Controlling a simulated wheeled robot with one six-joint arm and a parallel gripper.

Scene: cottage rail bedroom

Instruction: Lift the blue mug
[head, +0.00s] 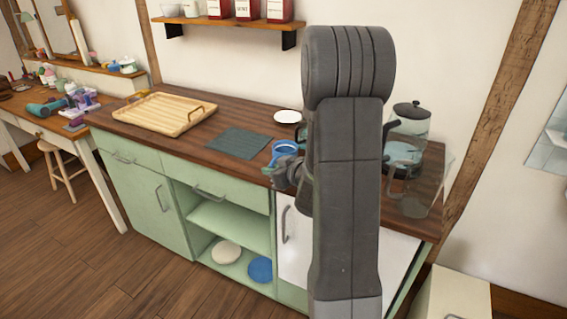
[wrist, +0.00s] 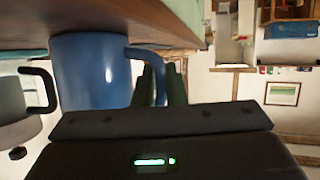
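The blue mug (head: 286,148) is on the dark wooden counter near its front edge, partly hidden by my gripper and arm in the head view. In the wrist view the picture is turned over, and the mug (wrist: 88,72) fills the left part with its handle (wrist: 147,52) to the right. My gripper (wrist: 163,84) has one dark finger on each side of the handle, with little or no gap left. It looks shut on the handle. In the head view my gripper (head: 288,172) is at the counter's front edge beside the mug.
A wooden tray (head: 163,114), a dark mat (head: 238,143) and a white saucer (head: 287,116) are on the counter (head: 120,122). A glass kettle (head: 409,128) and a clear pitcher (head: 425,195) stand to the right. A shelf (head: 235,22) hangs above.

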